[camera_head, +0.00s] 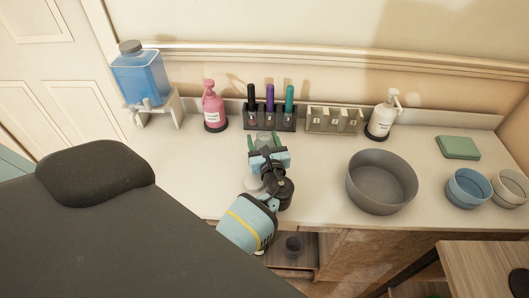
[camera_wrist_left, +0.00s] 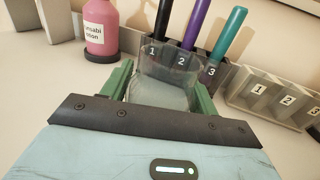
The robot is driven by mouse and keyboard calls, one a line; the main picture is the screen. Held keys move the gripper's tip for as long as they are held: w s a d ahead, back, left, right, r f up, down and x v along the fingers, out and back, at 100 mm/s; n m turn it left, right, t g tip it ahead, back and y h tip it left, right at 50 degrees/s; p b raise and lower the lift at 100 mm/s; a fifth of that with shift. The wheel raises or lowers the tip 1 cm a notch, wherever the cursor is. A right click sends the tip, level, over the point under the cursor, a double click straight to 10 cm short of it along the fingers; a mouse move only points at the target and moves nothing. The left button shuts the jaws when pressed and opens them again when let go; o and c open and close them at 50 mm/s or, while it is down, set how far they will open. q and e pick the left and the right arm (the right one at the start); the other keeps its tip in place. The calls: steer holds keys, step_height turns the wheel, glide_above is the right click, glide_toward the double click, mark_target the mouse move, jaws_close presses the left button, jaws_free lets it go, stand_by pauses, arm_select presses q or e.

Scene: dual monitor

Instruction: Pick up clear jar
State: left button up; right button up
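The clear jar (camera_head: 264,137) stands on the white counter in front of the dark numbered marker holder. In the left wrist view the clear jar (camera_wrist_left: 160,92) is straight ahead, see-through, its lower part hidden by my gripper's body. My left gripper (camera_head: 265,143) reaches over the counter with its two green fingers on either side of the jar. The fingers also show in the left wrist view (camera_wrist_left: 161,97), spread apart around the jar; slim gaps seem to remain, and firm contact is not visible. My right gripper is not in view.
Close behind the jar is the holder (camera_head: 270,121) with three markers. A pink bottle (camera_head: 213,108), a clear numbered holder (camera_head: 334,121) and a white pump bottle (camera_head: 382,117) stand along the back. A grey bowl (camera_head: 381,182) is to the right.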

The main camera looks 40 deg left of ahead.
arm_select(q)
steer(key=c, duration=0.7)
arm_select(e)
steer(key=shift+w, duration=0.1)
arm_select(q)
steer(key=shift+r, duration=0.15)
step_height(320, 180, up, 9)
steer(key=shift+r+p, duration=0.1)
steer(key=shift+p, duration=1.1)
steer(key=shift+r, duration=0.25)
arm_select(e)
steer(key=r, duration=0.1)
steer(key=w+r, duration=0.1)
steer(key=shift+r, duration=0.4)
